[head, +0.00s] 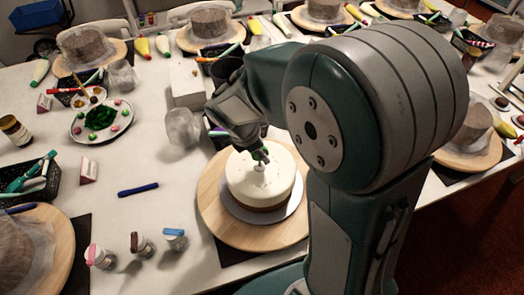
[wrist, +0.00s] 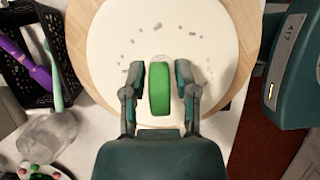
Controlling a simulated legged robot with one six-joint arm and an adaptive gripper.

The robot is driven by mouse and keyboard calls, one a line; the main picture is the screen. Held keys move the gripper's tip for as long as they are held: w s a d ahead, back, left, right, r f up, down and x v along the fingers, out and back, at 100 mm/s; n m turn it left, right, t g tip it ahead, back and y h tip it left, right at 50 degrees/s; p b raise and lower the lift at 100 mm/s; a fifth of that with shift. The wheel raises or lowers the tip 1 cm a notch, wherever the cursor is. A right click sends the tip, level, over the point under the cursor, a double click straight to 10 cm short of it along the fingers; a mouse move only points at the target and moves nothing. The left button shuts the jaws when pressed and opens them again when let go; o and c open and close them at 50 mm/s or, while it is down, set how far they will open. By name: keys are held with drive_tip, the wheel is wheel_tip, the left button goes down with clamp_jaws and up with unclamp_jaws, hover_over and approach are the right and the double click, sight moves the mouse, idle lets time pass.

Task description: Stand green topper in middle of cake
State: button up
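The white-topped cake (head: 273,187) stands on a silver board on a round wooden turntable (head: 213,205). The green topper (wrist: 160,88) is upright over the middle part of the cake top, with a pale part at its end. In the head view the topper (head: 261,154) shows small below my gripper (head: 254,146), and its pale lower end appears to meet the icing. In the wrist view my gripper (wrist: 160,85) has one finger on each side of the topper, with a narrow gap at each side. The fingers look apart from it.
Small dark bits lie in an arc on the icing. A black basket of pens (wrist: 30,55) and a crumpled clear cup (head: 182,127) are left of the turntable. Several small bottles (head: 137,244) stand at front left. Other cakes on turntables line the table.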

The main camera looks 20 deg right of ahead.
idle(0.3)
drive_tip(key=v, duration=1.2)
drive_tip(key=s+d+r+m+t+y, duration=0.1)
drive_tip(key=s+d+m+t+y, duration=0.1)
drive_tip(key=s+m, duration=0.5)
drive_tip(key=s+d+r+m+t+y, duration=0.2)
drive_tip(key=s+m, duration=0.5)
drive_tip(key=m, duration=0.4)
drive_tip(key=shift+r+t+y, duration=0.2)
drive_tip(key=shift+t+y, duration=0.1)
drive_tip(key=shift+t, duration=0.5)
drive_tip(key=shift+d, duration=0.1)
